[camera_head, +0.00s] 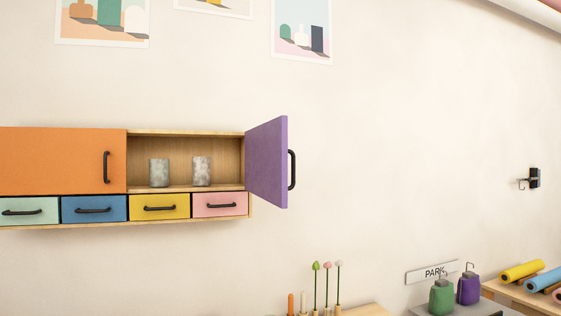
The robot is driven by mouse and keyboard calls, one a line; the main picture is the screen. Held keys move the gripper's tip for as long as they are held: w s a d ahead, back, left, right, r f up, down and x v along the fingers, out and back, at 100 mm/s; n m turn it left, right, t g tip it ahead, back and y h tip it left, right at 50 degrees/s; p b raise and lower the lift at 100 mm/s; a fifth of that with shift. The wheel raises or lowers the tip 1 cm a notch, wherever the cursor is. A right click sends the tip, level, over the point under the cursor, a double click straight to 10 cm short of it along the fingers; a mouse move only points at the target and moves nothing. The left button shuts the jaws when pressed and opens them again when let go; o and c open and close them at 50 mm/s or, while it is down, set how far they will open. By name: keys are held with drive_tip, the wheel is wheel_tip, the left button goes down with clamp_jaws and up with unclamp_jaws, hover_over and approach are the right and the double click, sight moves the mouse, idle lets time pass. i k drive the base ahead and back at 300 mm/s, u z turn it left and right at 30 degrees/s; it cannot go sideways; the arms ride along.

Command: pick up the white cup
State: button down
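Two cup-like cylinders stand upright and apart inside the open cabinet compartment. The left one (159,172) is grey-green and mottled. The right one (202,171) is paler, whitish grey with mottling, and is the closest match to the white cup. I see no plain white cup. My gripper is not in view.
The open purple door (267,162) sticks out at the right of the wall cabinet (188,133). A closed orange door (62,160) is at the left, with closed coloured drawers below. Below right are flower stems (327,285) and green (441,298) and purple (468,290) containers.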

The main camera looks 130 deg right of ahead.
sight(201, 166)
drive_tip(key=k, duration=2.05)
drive_tip(key=z, duration=2.6)
drive_tip(key=k, duration=0.5)
drive_tip(key=u, duration=0.65)
drive_tip(key=i, duration=0.6)
drive_tip(key=z, duration=0.6)
